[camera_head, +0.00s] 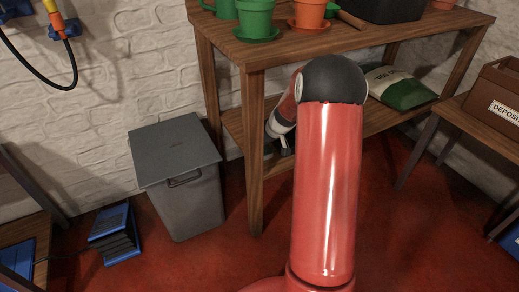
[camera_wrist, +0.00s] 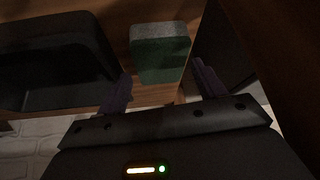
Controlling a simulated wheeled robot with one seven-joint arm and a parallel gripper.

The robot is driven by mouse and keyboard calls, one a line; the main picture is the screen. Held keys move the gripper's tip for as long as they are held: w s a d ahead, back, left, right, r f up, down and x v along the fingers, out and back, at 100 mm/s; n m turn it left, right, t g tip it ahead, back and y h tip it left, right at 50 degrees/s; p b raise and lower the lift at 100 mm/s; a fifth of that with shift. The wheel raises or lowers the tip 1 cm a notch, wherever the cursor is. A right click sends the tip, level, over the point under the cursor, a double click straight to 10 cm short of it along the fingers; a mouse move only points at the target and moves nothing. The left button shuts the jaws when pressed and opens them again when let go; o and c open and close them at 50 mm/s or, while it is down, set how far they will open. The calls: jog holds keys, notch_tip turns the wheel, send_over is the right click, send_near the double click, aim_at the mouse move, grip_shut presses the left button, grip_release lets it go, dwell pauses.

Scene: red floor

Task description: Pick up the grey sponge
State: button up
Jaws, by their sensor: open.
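A block with a grey face and a green face, which looks like the grey sponge (camera_wrist: 160,52), sits on a brown wooden surface in the wrist view. My gripper (camera_wrist: 161,72) is open, with one finger to the lower left of the block and one to its lower right. The block lies just beyond the fingertips, roughly in line with the gap, and nothing is held. In the head view my arm reaches toward the lower shelf of the wooden table. There the sponge is not visible and my gripper is mostly hidden behind the arm.
A black container (camera_wrist: 55,60) is left of the block, and a dark object (camera_wrist: 222,50) stands close on its right. The wooden table (camera_head: 225,50) bears pots above and a green-and-white bag (camera_head: 400,88) on its shelf. A grey bin (camera_head: 185,190) stands left.

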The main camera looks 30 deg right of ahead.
jog(key=shift+x, duration=1.05)
jog(key=shift+a+f, duration=0.1)
jog(key=shift+f, duration=0.35)
jog(key=shift+r, duration=0.2)
jog(key=c, duration=0.6)
jog(key=shift+w, duration=0.1)
jog(key=shift+r, duration=0.1)
jog(key=shift+r, duration=0.5)
notch_tip(320, 180, up, 2)
jog(key=shift+r, duration=0.1)
jog(key=shift+s+d+r, duration=0.1)
jog(key=shift+s+d, duration=0.15)
jog(key=shift+s, duration=0.35)
jog(key=s+d+b, duration=0.1)
jog(key=s, duration=0.4)
jog(key=s+d+b, duration=0.1)
jog(key=s, duration=0.5)
jog(key=s+d+b, duration=0.1)
jog(key=s, duration=0.4)
jog(key=shift+s+d+b, duration=0.2)
jog(key=shift+d+b, duration=0.1)
jog(key=shift+d, duration=0.05)
jog(key=shift+c, duration=0.2)
